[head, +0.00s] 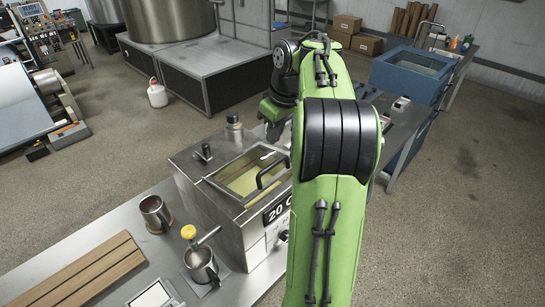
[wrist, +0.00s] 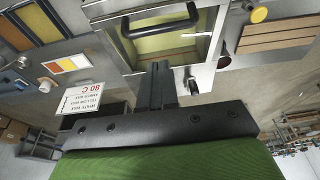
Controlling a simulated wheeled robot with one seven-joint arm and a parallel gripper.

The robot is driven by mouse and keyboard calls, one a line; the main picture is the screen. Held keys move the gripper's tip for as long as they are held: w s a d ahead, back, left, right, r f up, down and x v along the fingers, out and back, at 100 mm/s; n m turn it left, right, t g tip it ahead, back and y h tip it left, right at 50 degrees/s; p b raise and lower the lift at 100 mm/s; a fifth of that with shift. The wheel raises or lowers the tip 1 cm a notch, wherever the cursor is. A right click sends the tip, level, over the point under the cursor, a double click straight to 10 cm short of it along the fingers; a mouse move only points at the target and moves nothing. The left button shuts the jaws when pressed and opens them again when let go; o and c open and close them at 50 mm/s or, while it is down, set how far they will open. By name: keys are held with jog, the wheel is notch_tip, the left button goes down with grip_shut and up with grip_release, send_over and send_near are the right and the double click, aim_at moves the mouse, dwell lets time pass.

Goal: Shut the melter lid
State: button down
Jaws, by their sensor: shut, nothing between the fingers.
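The melter (head: 237,222) is a steel box on the bench, with yellow wax showing in its top opening. Its lid (head: 222,181) has a steel frame, a clear window and a black bar handle (head: 268,172). The lid appears to lie flat or nearly flat over the opening; I cannot tell whether a small gap is left. In the wrist view the lid frame (wrist: 200,48) and handle (wrist: 160,24) lie just beyond the fingertips. My gripper (wrist: 157,72) is shut and empty, apart from the handle. In the head view my arm hides part of the gripper and the lid's right side.
A grey canister (head: 234,130) stands behind the melter. A blue tub (head: 410,75) stands at the back right. The floor at right is clear.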

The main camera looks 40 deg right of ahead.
jog(key=b, duration=0.2)
send_over(276, 177)
jog(key=w, duration=0.1)
jog(key=x, duration=0.2)
jog(key=s+x, duration=0.1)
jog(key=x, duration=0.2)
jog(key=shift+a+f, duration=0.1)
jog(key=shift+f, duration=0.3)
jog(key=shift+f+p, duration=0.15)
jog(key=shift+p, duration=0.15)
jog(key=shift+s, duration=0.15)
jog(key=s+f+b, duration=0.1)
jog(key=b, duration=0.1)
jog(key=f+t+b, duration=0.1)
jog(key=f+b, duration=0.1)
jog(key=s+f+t+b, duration=0.1)
jog(key=f+b, duration=0.1)
jog(key=shift+s+b, duration=0.35)
jog(key=shift+s+f, duration=0.25)
jog(key=shift+f, duration=0.3)
